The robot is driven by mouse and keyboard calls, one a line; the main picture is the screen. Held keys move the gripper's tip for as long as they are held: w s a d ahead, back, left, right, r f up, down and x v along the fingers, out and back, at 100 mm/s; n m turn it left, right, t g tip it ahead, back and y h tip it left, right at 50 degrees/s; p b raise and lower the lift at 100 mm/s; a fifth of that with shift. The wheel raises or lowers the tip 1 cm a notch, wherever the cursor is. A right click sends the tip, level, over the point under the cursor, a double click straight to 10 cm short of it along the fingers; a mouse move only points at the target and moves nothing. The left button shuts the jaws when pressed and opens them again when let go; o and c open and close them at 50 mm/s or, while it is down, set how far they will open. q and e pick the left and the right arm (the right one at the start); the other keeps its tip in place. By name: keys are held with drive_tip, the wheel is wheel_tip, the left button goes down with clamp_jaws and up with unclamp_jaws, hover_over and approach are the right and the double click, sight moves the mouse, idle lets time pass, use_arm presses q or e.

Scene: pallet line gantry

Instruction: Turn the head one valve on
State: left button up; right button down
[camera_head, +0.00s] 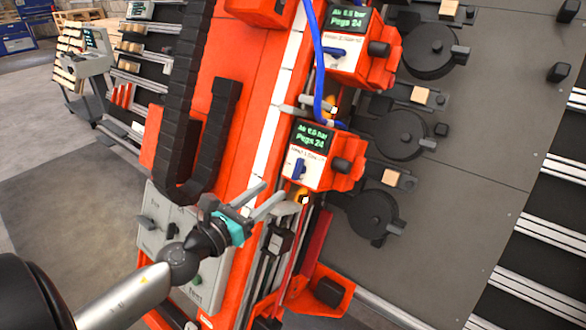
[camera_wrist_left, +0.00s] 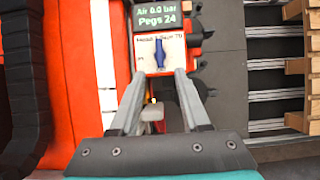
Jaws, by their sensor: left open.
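The nearer orange head unit (camera_head: 348,178) has a screen with an air reading that looks like 0.0 bar and Pegs 24. Below the screen, its white plate carries a blue valve handle (camera_head: 299,168), which also shows upright in the left wrist view (camera_wrist_left: 160,53). The plate's small print is hard to read. My left gripper (camera_head: 274,190) is open and empty, just below and left of this plate. In the left wrist view its fingertips (camera_wrist_left: 158,78) sit apart, below the handle in the picture. My right gripper is out of view.
A second orange unit (camera_head: 375,70) above has a similar screen and a blue handle (camera_head: 335,52) lying nearly level. A blue hose (camera_head: 319,85) runs between the units. A black cable chain (camera_head: 185,100) stands left, a grey control box (camera_head: 155,222) below. Black round parts line the right panel.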

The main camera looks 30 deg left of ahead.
sight(295, 172)
use_arm(q)
drive_tip(key=w, duration=0.2)
drive_tip(key=w+p, duration=0.1)
drive_tip(key=w, duration=0.4)
drive_tip(key=shift+w+d, duration=0.2)
drive_tip(key=shift+d, duration=0.05)
drive_tip(key=shift+w+d, duration=0.1)
drive_tip(key=shift+w, duration=0.9)
clamp_jaws()
